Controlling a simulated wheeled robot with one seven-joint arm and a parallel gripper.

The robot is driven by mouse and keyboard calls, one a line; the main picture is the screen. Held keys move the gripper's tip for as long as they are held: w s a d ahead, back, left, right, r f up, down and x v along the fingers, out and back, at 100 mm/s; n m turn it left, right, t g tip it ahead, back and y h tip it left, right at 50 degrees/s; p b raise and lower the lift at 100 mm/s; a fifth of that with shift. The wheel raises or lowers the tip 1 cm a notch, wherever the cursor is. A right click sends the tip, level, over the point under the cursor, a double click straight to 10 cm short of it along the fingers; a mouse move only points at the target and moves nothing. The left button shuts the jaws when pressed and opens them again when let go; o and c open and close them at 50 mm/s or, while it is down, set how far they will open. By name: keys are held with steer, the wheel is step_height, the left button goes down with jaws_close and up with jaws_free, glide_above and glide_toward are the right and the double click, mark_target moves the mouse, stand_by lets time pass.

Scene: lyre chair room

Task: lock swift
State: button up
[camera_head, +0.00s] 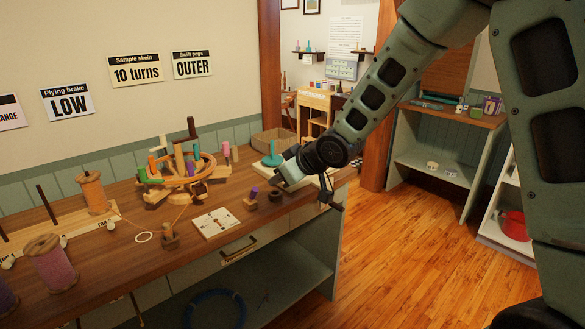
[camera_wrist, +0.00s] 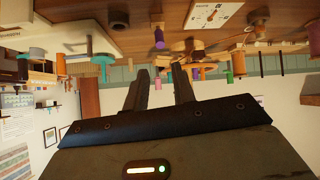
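The wooden swift (camera_head: 180,183) stands on the bench in the head view, with upright pegs in several colours around a ring.
A teal piece (camera_head: 272,156) stands on a board near my arm. Spools (camera_head: 92,191) stand left. Wooden floor right of the bench is clear.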

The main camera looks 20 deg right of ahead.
steer(key=p+v, duration=0.1)
steer(key=v, duration=0.4)
stand_by(0.3)
